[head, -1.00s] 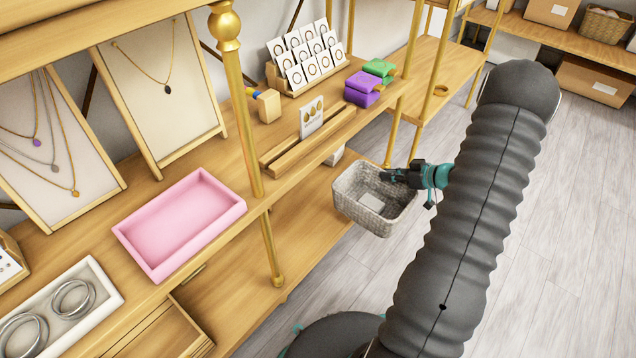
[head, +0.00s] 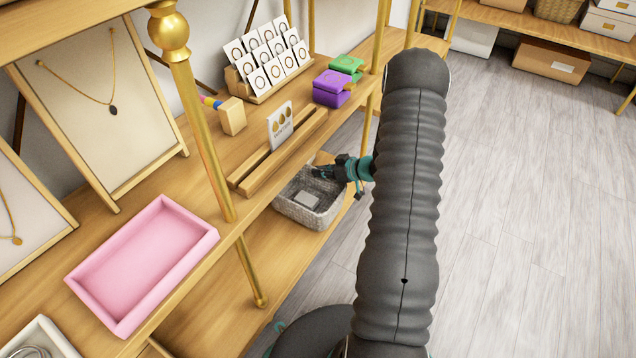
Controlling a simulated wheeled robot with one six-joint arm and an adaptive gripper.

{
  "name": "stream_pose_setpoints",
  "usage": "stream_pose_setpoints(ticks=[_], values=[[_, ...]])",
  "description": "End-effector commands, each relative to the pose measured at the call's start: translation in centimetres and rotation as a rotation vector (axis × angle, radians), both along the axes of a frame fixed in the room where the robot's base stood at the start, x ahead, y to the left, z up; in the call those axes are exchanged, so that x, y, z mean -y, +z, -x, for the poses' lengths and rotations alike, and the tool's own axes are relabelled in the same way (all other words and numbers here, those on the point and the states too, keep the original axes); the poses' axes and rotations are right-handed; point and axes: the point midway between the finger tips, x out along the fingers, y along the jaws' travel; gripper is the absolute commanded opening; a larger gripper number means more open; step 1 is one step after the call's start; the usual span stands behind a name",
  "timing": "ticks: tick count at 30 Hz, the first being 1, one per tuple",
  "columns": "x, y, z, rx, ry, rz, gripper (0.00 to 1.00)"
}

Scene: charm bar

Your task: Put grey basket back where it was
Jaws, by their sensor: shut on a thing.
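The grey basket (head: 296,212) is a woven rectangular bin with a pale, flat item (head: 307,200) inside. It shows in the head view below the edge of the upper wooden shelf, over or at the lower shelf (head: 258,250). Whether it rests on that shelf or hangs just above it I cannot tell. My gripper (head: 324,171), black with a teal wrist, is shut on the basket's far right rim. The fingertips are small and partly dark against the basket. The basket's far left part is hidden by the upper shelf.
A gold post (head: 199,120) stands left of the basket. The floor (head: 530,190) on the right is clear.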

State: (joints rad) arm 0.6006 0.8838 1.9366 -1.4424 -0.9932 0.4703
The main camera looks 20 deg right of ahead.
Motion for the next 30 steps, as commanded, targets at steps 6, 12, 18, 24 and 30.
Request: stream_pose_setpoints(ticks=[6, 12, 18, 24, 30], values=[[-0.7, -0.8, -0.6, 0.001, 0.0, 0.0, 0.0], [-0.7, -3.4, -0.5, 0.0, -0.001, -0.001, 0.0], [-0.7, -4.4, -0.5, 0.002, -0.001, 0.0, 0.0], [-0.7, -4.5, -0.5, 0.002, 0.0, 0.001, 0.0], [-0.7, -4.7, -0.5, 0.001, 0.0, 0.001, 0.31]])
